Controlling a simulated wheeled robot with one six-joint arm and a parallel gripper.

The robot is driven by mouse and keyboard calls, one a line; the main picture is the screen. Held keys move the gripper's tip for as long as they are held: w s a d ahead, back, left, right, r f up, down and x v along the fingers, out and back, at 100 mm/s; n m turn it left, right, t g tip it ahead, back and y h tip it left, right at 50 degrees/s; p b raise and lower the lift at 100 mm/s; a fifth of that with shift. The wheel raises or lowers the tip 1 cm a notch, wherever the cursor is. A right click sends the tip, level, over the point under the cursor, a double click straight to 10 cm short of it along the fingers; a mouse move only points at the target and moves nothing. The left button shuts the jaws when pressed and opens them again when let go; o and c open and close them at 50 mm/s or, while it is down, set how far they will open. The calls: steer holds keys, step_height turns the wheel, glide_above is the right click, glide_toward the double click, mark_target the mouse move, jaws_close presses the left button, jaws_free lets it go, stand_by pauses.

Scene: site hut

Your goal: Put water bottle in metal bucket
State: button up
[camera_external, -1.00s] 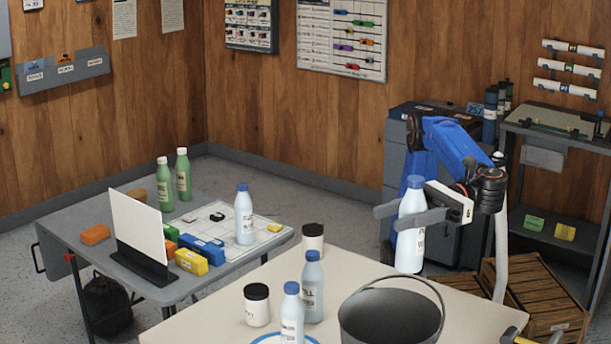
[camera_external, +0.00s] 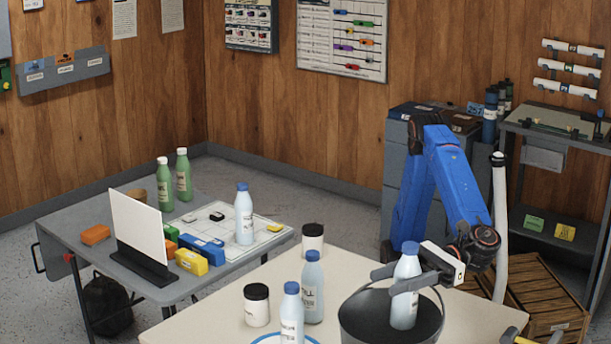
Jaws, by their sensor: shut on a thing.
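My gripper (camera_external: 408,279) is shut on a pale blue water bottle (camera_external: 404,310) with a blue cap. The bottle is upright with a slight tilt, and its lower part is within the mouth of the dark metal bucket (camera_external: 366,326) as seen from here. I cannot tell whether its base touches the bucket floor. The bucket stands at the front right of the near table, its bottom cut off by the frame. Two similar bottles stand on that table, one (camera_external: 313,290) left of the bucket and one (camera_external: 291,318) nearer. Another bottle (camera_external: 244,216) stands on the far table.
Two white jars with black lids (camera_external: 257,305) (camera_external: 313,238) stand on the near table (camera_external: 205,322). The grey far table (camera_external: 95,219) holds green bottles (camera_external: 165,186), a white panel (camera_external: 137,224) and coloured blocks (camera_external: 192,261). Wooden crates (camera_external: 546,299) sit at right.

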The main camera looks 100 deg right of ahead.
steer(key=shift+f, duration=2.1)
steer(key=o, duration=1.5)
steer(key=v, duration=0.8)
steer(key=r+v, duration=0.1)
steer(key=v, duration=0.3)
